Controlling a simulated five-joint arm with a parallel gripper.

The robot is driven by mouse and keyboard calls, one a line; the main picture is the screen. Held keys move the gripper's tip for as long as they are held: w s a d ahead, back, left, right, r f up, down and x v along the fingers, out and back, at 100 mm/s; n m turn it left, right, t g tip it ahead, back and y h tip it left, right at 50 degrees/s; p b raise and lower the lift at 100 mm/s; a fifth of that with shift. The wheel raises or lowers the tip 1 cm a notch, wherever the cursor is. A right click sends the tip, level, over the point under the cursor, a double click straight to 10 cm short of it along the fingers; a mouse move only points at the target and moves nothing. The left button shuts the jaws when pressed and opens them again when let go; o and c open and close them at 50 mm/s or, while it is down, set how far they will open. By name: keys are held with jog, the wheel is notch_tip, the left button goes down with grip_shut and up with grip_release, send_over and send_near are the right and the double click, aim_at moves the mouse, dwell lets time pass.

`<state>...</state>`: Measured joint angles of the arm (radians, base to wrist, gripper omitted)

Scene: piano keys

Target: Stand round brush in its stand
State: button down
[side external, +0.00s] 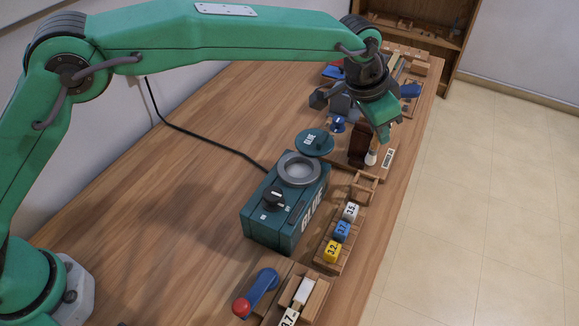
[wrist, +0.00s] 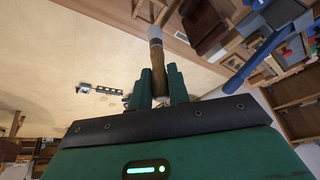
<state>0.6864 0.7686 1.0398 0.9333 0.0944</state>
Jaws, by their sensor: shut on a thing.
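My gripper (side external: 383,125) is over the bench's right side, past the glue pot. In the wrist view its two green fingers (wrist: 160,86) are shut on the round brush (wrist: 157,62), which has a brown wooden handle and a pale tip. The pale tip (side external: 371,158) shows below the gripper in the side view; the gripper hides much of the brush. A dark brown upright block (side external: 357,146) stands just left of the tip, and it also shows in the wrist view (wrist: 204,27). I cannot tell whether it is the stand, or whether the brush touches it.
A teal glue pot (side external: 287,222) with an open round top stands nearer, its round lid (side external: 314,142) behind it. A rack with white, blue and yellow cubes (side external: 342,230) lies along the right edge. A white label card (side external: 388,163) is beside the brush. The left bench is clear.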

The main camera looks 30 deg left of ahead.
aim_at(370, 158)
jog(key=shift+f, duration=1.9)
jog(key=shift+s+d, duration=0.1)
jog(key=shift+d, duration=0.05)
jog(key=shift+f, duration=2.5)
dwell(3.5)
